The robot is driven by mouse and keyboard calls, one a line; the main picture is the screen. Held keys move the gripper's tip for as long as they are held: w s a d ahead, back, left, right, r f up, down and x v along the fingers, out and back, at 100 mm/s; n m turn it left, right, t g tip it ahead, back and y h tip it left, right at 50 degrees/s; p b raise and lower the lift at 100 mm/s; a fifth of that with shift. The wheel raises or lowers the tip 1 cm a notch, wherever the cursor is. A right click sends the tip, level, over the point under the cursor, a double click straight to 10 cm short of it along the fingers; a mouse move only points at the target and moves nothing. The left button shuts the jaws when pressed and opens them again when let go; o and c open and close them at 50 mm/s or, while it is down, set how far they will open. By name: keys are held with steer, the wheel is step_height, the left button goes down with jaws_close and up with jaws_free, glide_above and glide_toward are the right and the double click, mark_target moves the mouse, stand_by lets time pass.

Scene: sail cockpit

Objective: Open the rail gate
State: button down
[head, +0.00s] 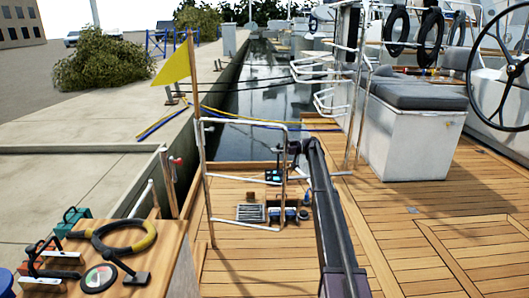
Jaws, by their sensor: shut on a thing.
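The rail gate (245,124) is a pale tube frame in the head view, left of centre. Its left side stands beside a wooden flag pole (198,130) with a yellow flag, and its lower tube runs just above the teak deck. My dark arm reaches up from the bottom of the view to the gate's right end. My gripper (292,150) is small and dark there, shut on the gate's right part. The fingers are too small to make out their exact hold. How far the gate is swung cannot be told.
A wooden table (165,262) with a coiled hose (112,236) and small tools stands at lower left. A grey-cushioned white seat (415,125) and a steering wheel (502,62) are at right. Teak deck (440,225) is clear at lower right. Water (260,75) lies beyond.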

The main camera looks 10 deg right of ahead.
steer(key=shift+w+d, duration=0.15)
steer(key=shift+d, duration=0.8)
steer(key=c, duration=0.7)
jaws_free()
steer(key=shift+a, duration=0.1)
